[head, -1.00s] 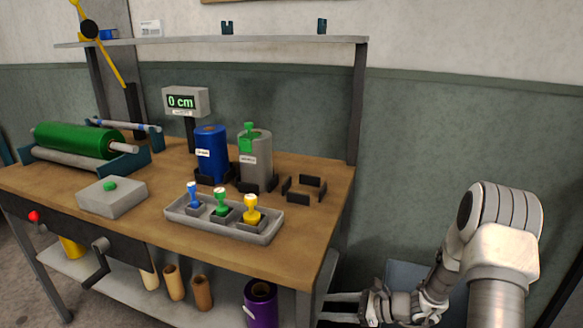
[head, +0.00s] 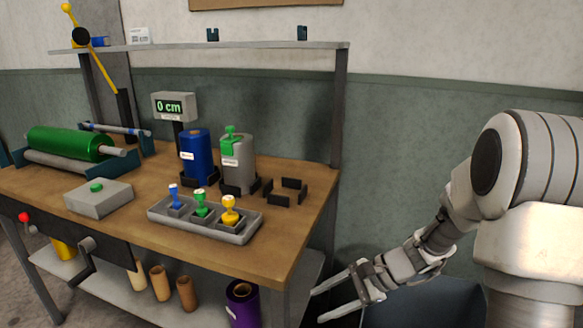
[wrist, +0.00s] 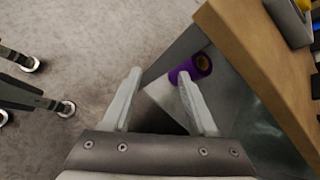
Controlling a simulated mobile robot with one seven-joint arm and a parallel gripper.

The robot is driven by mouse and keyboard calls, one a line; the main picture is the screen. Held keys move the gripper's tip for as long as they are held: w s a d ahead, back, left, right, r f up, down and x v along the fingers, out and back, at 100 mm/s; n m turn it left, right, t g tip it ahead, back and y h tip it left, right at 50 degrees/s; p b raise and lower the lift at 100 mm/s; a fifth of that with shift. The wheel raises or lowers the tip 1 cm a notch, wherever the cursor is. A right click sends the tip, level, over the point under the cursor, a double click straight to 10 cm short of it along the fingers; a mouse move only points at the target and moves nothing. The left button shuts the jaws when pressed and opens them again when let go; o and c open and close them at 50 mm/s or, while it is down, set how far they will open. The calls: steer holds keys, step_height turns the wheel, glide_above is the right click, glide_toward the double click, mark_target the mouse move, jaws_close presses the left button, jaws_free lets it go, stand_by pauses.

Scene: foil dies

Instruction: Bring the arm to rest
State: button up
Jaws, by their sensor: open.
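My gripper (head: 337,301) is at the lower right in the head view, to the right of the bench's front right leg. Its two fingers are spread apart with nothing between them. In the wrist view my gripper (wrist: 160,100) points down toward the grey floor, its fingers apart and empty. The arm is bent, with the forearm sloping down to the left beside the wooden bench (head: 270,262).
A purple roll (head: 243,305) stands on the lower shelf near my fingers; it also shows in the wrist view (wrist: 190,69). A tray (head: 205,228) with stamps, blue and grey rolls and a green roll (head: 70,143) are on the bench. A dark bin is below my forearm.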

steer(key=s+d+r+n+t+h, duration=0.25)
steer(key=s+r+n+h, duration=0.25)
steer(key=s+r+n, duration=0.3)
steer(key=s+d+r+n+t+h, duration=0.2)
steer(key=s+d+r+n+h, duration=0.25)
steer(key=s+r, duration=0.5)
step_height(320, 180, up, 20)
steer(key=n+p, duration=0.1)
steer(key=p, duration=1.9)
steer(key=shift+s+a+f, duration=0.15)
steer(key=shift+s+f, duration=0.1)
steer(key=shift+s, duration=0.15)
